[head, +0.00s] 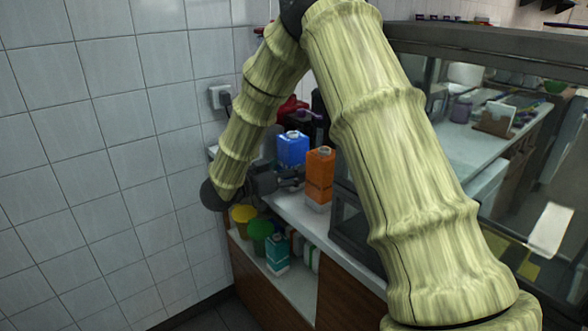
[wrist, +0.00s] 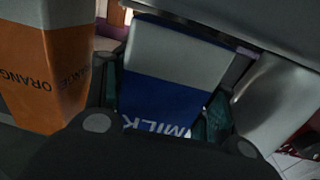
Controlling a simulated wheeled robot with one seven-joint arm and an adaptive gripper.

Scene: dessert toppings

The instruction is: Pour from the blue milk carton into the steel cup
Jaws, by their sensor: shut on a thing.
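The blue milk carton (head: 293,148) with a white cap stands upright on the counter in the head view. In the wrist view the carton (wrist: 172,72) shows its blue side, a white end and the word MILK, between the two fingers. My gripper (head: 282,181) is shut on it, and in the wrist view the fingers (wrist: 163,96) lie along its two sides. The steel cup (wrist: 272,100) is right beside the carton on the right of the wrist view. In the head view the cup is mostly hidden behind my arm and gripper.
An orange juice carton (head: 320,175) stands close on the other side, also in the wrist view (wrist: 42,75). Red and dark items stand behind. A lower shelf holds a yellow-lidded tub (head: 244,213), a green-lidded tub (head: 261,229) and a teal carton (head: 277,254). A tiled wall is at left.

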